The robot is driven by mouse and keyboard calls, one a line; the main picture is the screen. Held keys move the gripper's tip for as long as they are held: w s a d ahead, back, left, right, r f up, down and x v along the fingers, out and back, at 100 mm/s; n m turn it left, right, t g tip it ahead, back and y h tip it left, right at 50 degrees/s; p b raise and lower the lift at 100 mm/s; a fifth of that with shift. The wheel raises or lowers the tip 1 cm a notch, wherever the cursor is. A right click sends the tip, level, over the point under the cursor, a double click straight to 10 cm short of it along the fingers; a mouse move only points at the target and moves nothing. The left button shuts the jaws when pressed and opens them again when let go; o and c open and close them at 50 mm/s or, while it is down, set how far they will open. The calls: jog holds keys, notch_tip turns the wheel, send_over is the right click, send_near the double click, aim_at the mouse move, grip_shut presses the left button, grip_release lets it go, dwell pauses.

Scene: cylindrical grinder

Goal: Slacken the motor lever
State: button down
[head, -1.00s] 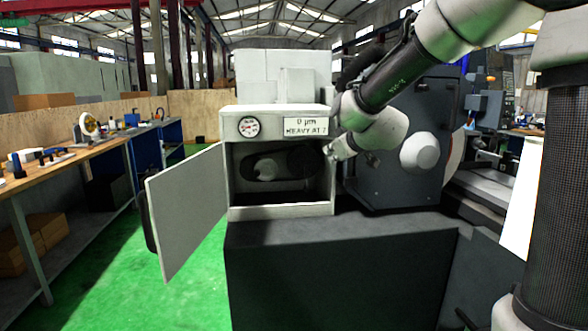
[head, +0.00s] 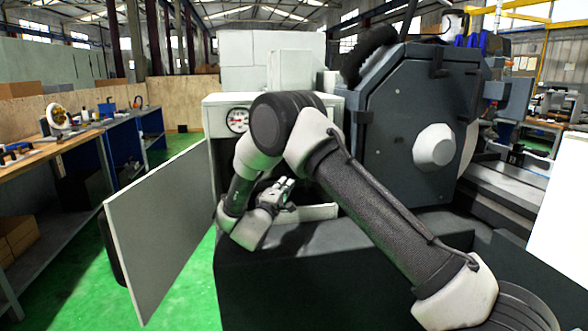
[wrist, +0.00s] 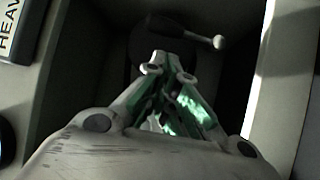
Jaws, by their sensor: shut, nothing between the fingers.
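In the wrist view a dark lever (wrist: 185,31) with a pale rounded end runs across the upper middle of the dark compartment, sloping down to the right. It appears to be the motor lever. My gripper (wrist: 168,66) is shut and empty, with its fingertips just below the lever in the picture. I cannot tell whether they touch it. In the head view my gripper (head: 283,187) is at the open front of the grey housing (head: 215,103). My arm hides most of the compartment and the lever there.
The housing's door (head: 155,230) stands open to the left. A gauge (head: 237,119) sits on the housing front. A label plate (wrist: 10,30) shows in the wrist view. The dark grinder guard (head: 415,120) stands to the right, and a workbench (head: 50,150) at left.

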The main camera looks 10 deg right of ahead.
dwell(0.3)
jog(key=x, duration=1)
jog(key=shift+s+h, duration=0.2)
jog(key=shift+h, duration=0.1)
jog(key=s+f+m, duration=0.1)
jog(key=s+f, duration=0.4)
jog(key=s, duration=0.2)
jog(key=shift+f+t+h, duration=0.3)
jog(key=shift+f+h, duration=0.05)
jog(key=shift+h, duration=0.05)
dwell(0.6)
jog(key=shift+s+d+f, duration=0.1)
jog(key=shift+d+f, duration=0.1)
jog(key=shift+s, duration=0.1)
jog(key=v, duration=1.1)
jog(key=shift+s+a+r, duration=0.2)
jog(key=shift+a, duration=0.3)
